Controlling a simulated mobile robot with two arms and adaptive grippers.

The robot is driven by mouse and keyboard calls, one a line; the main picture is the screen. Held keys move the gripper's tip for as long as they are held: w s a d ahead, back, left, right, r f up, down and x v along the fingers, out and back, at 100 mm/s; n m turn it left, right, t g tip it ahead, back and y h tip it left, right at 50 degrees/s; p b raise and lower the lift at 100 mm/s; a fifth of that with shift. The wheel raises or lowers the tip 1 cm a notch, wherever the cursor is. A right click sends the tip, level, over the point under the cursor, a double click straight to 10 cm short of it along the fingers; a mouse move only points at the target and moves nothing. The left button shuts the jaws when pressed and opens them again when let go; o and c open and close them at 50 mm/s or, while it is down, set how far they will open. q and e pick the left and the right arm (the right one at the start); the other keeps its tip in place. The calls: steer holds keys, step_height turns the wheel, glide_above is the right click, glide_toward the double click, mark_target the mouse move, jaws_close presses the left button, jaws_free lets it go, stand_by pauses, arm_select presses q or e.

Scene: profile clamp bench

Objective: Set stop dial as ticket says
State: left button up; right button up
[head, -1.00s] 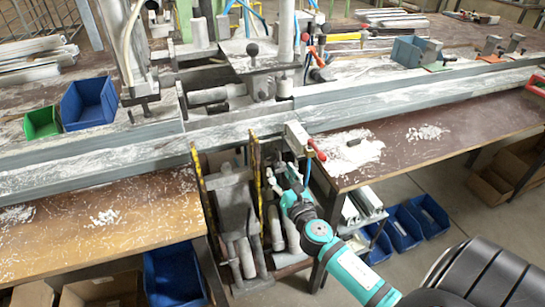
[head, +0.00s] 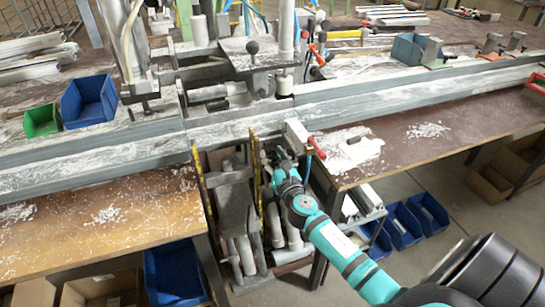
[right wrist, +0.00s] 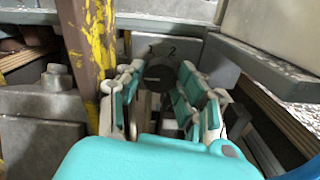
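The stop dial (right wrist: 160,73) is a small dark round knob in the right wrist view, in front of a grey plate with a "2" marked above it. A second mark left of the "2" is too unclear to read. My right gripper (right wrist: 163,88) is open, its teal-padded fingers on either side of the dial; I cannot tell whether they touch it. In the head view my right gripper (head: 279,160) is below the front rail, and the dial is hidden there. My left gripper is not in view. I cannot make out a ticket.
A yellow-marked post (right wrist: 88,45) stands close left of the fingers. A grey box with a red handle (head: 297,136) is just right of the gripper in the head view. The long rail (head: 80,165) runs above. Blue bins (head: 403,226) stand below right.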

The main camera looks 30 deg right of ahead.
steer(key=shift+c, duration=1.2)
steer(key=shift+m, duration=0.3)
steer(key=m+b, duration=0.1)
steer(key=m, duration=1)
steer(key=shift+m, duration=0.3)
steer(key=m, duration=0.5)
steer(key=shift+p, duration=0.3)
steer(key=m+p, duration=0.1)
steer(key=m, duration=0.5)
steer(key=shift+m, duration=0.3)
steer(key=shift+p, duration=0.3)
steer(key=shift+f, duration=0.1)
